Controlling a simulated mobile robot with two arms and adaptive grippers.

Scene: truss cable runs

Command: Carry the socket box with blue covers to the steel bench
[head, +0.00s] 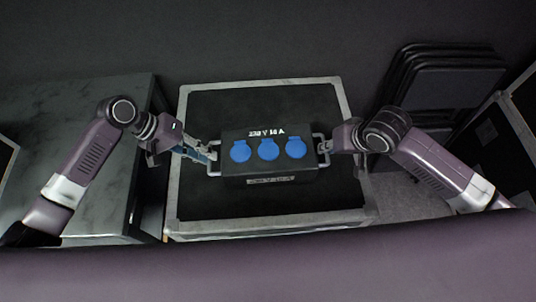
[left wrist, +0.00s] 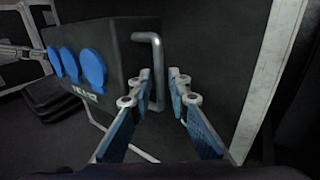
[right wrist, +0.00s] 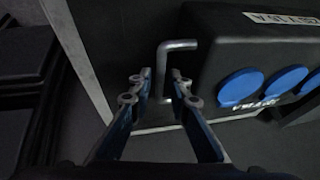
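The socket box (head: 268,172) is black with three round blue covers in a row. It appears to rest on a black-topped case with metal edges (head: 260,218). My left gripper (head: 210,150) is at its left handle; in the left wrist view the handle bar (left wrist: 157,50) stands between the parted fingertips (left wrist: 160,74). My right gripper (head: 325,146) is at the right handle; in the right wrist view that handle (right wrist: 161,58) lies between the parted fingertips (right wrist: 160,74). Neither shows a firm closed grip. A grey, mottled bench top (head: 60,110), likely the steel bench, is at the left.
A stack of black folded items (head: 445,80) stands at the back right. Another metal-edged black case (head: 515,140) is at the right edge. A narrow gap separates the bench from the middle case. The case top around the box is clear.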

